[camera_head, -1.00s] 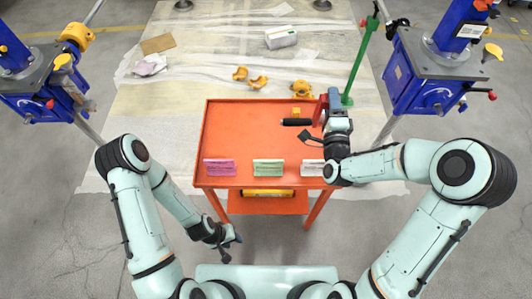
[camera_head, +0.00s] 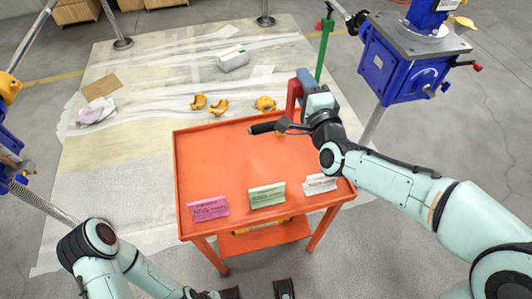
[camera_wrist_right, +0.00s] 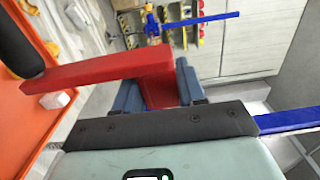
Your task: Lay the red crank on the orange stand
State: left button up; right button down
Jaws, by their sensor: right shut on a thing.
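The red crank (camera_head: 293,95) is in my right gripper (camera_head: 306,80), above the back right part of the orange stand (camera_head: 220,150). Its black handle (camera_head: 265,127) points left over the stand top. In the right wrist view, the blue fingers of the right gripper (camera_wrist_right: 158,92) are shut on the end of the red crank (camera_wrist_right: 100,76). The orange stand (camera_wrist_right: 14,115) shows there at the left edge. I cannot tell whether the crank touches the stand. My left arm is low at the bottom left; its dark gripper (camera_head: 230,293) is cut off by the lower edge.
Pink (camera_head: 208,208), green (camera_head: 267,195) and white (camera_head: 320,184) label cards stand along the stand's front edge. Blue jacks stand right (camera_head: 405,65) and left (camera_head: 8,145). A green post (camera_head: 325,45) rises behind the stand. The stand's middle is clear.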

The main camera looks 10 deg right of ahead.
notch_tip(320, 180, down, 19)
jog(key=b, duration=0.2)
dwell(0.3)
jog(key=shift+f, duration=0.1)
jog(key=c, duration=1.1)
grip_release()
jog(key=shift+f+b, duration=0.2)
jog(key=shift+b, duration=0.15)
jog(key=o, duration=0.4)
jog(key=shift+s, duration=0.1)
jog(key=shift+o, duration=0.2)
jog(key=shift+r, duration=0.15)
